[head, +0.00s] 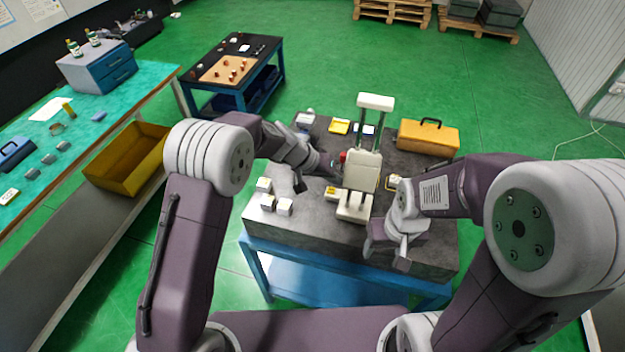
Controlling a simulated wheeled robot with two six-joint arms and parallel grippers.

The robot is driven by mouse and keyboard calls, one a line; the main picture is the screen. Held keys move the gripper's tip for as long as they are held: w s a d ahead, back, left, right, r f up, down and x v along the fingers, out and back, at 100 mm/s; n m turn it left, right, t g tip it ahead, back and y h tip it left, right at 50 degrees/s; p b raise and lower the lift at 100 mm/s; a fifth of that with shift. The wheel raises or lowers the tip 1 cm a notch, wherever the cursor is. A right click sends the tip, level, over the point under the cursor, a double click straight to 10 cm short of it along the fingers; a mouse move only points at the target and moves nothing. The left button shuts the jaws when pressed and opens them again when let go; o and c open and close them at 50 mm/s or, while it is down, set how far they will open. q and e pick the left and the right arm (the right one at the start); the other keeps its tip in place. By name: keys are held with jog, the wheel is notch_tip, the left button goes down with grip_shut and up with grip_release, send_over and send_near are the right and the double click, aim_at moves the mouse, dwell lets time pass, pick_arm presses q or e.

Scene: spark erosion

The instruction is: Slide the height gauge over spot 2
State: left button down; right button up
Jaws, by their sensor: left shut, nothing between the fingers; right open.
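A cream upright device (362,170), which looks like the height gauge, stands on the grey slab (312,217) in the middle. It has two thin posts, a top block and a forked foot. A red knob (342,156) shows at its left side. My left gripper (334,171) is shut beside the device's left side; I cannot tell whether it touches. My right gripper (386,252) is open and empty over the slab's front right, in front of the device and to its right. I cannot make out which mark is spot 2.
Small white blocks (267,202) sit on the slab's left. Small yellow-and-white pieces (394,182) lie on both sides of the device. A yellow case (428,137) and a yellow tray (340,126) are at the back. The slab's right edge area is mostly clear.

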aim_at(364, 184)
pick_arm(q)
jog(key=s+d, duration=0.1)
jog(key=d, duration=0.4)
jog(key=s+d+b, duration=0.1)
jog(key=d, duration=0.2)
jog(key=shift+s+d+r, duration=0.1)
jog(key=shift+s, duration=0.25)
pick_arm(e)
jog(key=shift+d+f, duration=0.1)
jog(key=shift+f, duration=0.75)
